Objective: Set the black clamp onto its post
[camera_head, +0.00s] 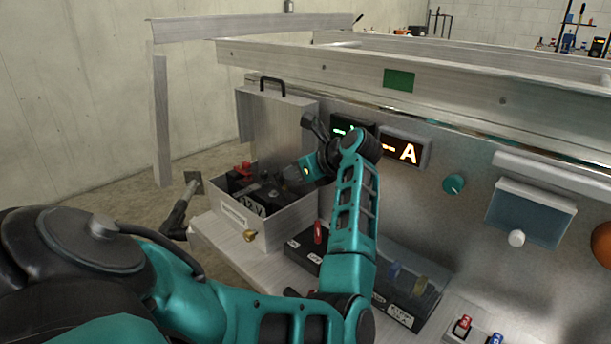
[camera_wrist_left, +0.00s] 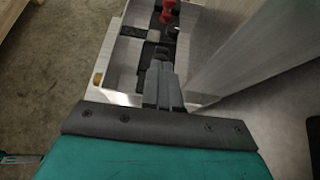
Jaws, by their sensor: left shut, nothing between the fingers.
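An open metal battery box (camera_head: 285,222) holds a dark battery (camera_head: 250,205). A red clamp (camera_head: 243,170) is at the far side of the box; it also shows at the top of the left wrist view (camera_wrist_left: 167,14). A dark piece that looks like the black clamp (camera_wrist_left: 172,33) lies just below the red one there; I cannot tell whether it sits on a post. My left gripper (camera_head: 272,187) reaches into the box from the right. Its grey fingers (camera_wrist_left: 160,72) are shut and empty, close above the battery, and partly hide its top. My right gripper is out of view.
The box's raised lid (camera_head: 275,118) stands behind my left gripper. A lit panel display (camera_head: 405,150) is to the right. A black case (camera_head: 300,250) and a clear-covered case (camera_head: 400,275) sit on the shelf beside the box.

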